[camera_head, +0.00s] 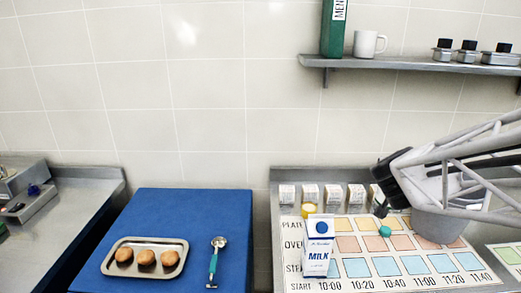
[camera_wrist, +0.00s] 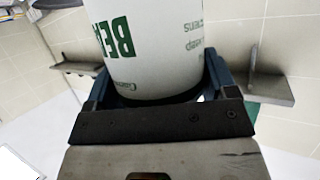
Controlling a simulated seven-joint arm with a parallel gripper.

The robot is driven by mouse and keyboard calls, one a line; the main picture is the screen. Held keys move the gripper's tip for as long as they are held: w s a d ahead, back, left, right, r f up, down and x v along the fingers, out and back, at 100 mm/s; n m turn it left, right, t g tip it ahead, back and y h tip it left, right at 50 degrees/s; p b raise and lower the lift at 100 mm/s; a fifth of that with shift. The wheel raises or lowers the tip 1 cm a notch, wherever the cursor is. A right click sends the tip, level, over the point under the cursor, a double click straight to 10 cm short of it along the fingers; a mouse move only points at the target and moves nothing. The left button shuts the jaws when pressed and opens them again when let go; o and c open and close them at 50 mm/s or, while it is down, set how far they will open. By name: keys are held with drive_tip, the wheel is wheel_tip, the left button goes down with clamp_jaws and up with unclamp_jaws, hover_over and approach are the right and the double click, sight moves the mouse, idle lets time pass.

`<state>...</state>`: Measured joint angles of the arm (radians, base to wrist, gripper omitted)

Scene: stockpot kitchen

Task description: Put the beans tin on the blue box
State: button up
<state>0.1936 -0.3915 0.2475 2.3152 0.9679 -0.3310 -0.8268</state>
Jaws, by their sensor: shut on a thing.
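The beans tin (camera_wrist: 150,45) is white with green lettering and fills the upper middle of the wrist view. My gripper (camera_wrist: 155,85) is shut on it, with a blue finger on each side. The head view shows my gripper (camera_head: 385,190) above the right-hand counter; I cannot make out the tin there. The blue box (camera_head: 215,202) stands left of the middle in the head view, well to the left of my gripper.
On the blue box are a metal tray (camera_head: 172,245) with three brown rolls and a scoop (camera_head: 215,262); its back part is clear. A milk carton (camera_head: 319,245) stands on the chart (camera_head: 440,283) between box and gripper. A shelf (camera_head: 410,64) is above.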

drive_tip(key=w+a+n+t+y, duration=0.1)
drive_tip(key=w+a+n+y, duration=0.3)
drive_tip(key=a, duration=0.9)
drive_tip(key=w+a+n+t+y, duration=0.15)
drive_tip(key=w+a, duration=0.45)
drive_tip(key=a, duration=0.7)
drive_tip(key=s+a+n+g+y, duration=0.25)
drive_tip(key=a+n+y, duration=0.3)
drive_tip(key=a, duration=2.55)
wheel_tip(320, 180, down, 21)
drive_tip(key=m, duration=0.1)
drive_tip(key=shift+s+r+t+y, duration=0.15)
drive_tip(key=shift+s+t+y, duration=0.15)
drive_tip(key=shift+y, duration=0.1)
drive_tip(key=shift+w, duration=0.15)
drive_tip(key=w+a+f, duration=0.1)
drive_tip(key=w+a, duration=0.7)
drive_tip(key=w, duration=0.5)
drive_tip(key=shift+a+f, duration=0.2)
drive_tip(key=shift+a, duration=0.15)
